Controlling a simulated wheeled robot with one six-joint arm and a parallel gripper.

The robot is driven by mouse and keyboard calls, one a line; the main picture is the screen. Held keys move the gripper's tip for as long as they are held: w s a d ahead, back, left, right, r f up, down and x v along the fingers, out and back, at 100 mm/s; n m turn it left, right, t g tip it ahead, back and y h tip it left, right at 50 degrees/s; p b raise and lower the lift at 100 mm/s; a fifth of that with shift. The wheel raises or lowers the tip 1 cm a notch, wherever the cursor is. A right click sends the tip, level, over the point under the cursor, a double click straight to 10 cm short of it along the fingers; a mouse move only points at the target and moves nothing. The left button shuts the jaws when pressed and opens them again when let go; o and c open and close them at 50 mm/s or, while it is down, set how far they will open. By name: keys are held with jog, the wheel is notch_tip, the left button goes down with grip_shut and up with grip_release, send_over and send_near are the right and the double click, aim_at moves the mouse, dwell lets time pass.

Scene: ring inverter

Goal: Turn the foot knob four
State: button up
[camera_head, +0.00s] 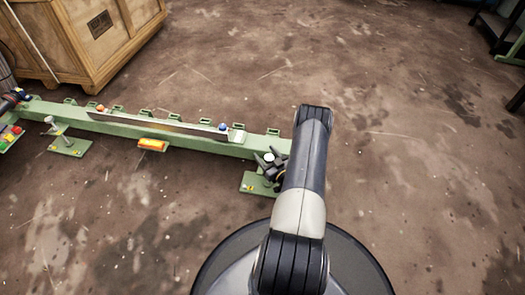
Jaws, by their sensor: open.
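A long green beam (180,130) lies low over the floor. Near its right end is a green foot plate (252,184) with yellow marks. A small pale round knob top (269,157) shows above this foot. My gripper (268,161) is there, with dark, spread fingers close around the knob top. The fingers look open. My arm covers the right side of the gripper and the beam's right end, so I cannot tell whether the fingers touch the knob. Another foot with a pale knob (49,120) stands at the left, apart from my gripper. I see no numbers on the feet.
A wooden crate (90,45) stands at the upper left behind the beam. An orange block (153,145) sits at the beam's front side. Colored buttons (10,136) are at the far left. Dark equipment (497,30) is at the upper right. The floor right of my arm is clear.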

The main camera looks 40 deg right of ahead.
jog(key=c, duration=1)
jog(key=shift+m+h, duration=0.3)
jog(key=shift+h, duration=0.2)
